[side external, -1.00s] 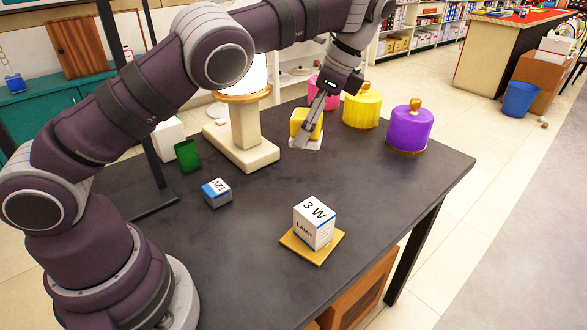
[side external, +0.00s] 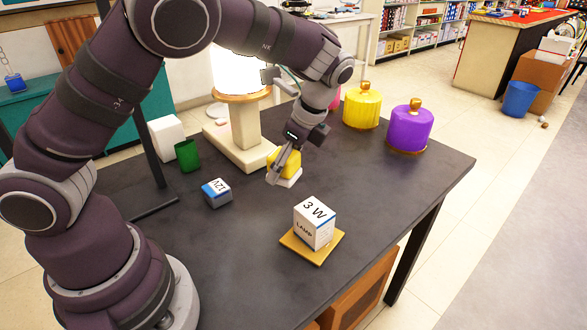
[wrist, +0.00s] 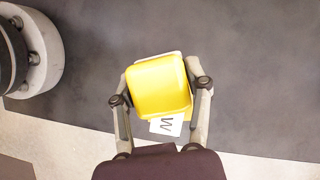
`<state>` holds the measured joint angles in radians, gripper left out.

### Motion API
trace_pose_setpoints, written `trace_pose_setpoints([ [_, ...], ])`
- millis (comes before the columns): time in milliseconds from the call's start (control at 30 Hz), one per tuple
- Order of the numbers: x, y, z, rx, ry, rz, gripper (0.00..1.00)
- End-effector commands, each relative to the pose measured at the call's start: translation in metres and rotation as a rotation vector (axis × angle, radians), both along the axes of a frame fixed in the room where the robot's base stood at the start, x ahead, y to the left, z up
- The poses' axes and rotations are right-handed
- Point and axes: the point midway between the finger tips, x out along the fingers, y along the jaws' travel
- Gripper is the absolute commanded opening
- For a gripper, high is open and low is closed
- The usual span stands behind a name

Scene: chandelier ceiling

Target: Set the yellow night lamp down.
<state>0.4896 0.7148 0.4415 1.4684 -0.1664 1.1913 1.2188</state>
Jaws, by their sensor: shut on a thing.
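The yellow night lamp (side external: 286,161) is a small yellow rounded block with a white base. My gripper (side external: 282,170) is shut on it, with a finger on each side, and holds it upright or nearly so, just right of the big table lamp's foot. In the wrist view the yellow lamp (wrist: 158,85) sits between the two fingers (wrist: 160,90). A white face with a dark mark shows just below it there; I cannot tell what it belongs to. I cannot tell whether the lamp's base touches the dark table (side external: 390,190).
A white "3 W" lamp box (side external: 314,224) stands on a tan pad (side external: 300,252) in front. A blue-white box (side external: 217,193), green cup (side external: 188,155) and big table lamp (side external: 246,130) stand left. Yellow (side external: 362,108) and purple (side external: 411,128) lidded containers stand behind right.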

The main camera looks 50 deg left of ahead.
Motion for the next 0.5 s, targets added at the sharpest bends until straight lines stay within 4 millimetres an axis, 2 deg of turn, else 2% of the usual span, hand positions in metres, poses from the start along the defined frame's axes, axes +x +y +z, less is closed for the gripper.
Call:
trace_pose_setpoints([
  [100,-0.029,0.009,-0.019,-0.002,0.006,-0.096,0.13],
  [300,-0.08,0.024,-0.041,0.0,0.006,-0.269,0.13],
  [400,-0.098,0.029,-0.046,0.001,0.004,-0.333,0.13],
  [500,-0.108,0.033,-0.049,0.003,0.003,-0.373,0.13],
])
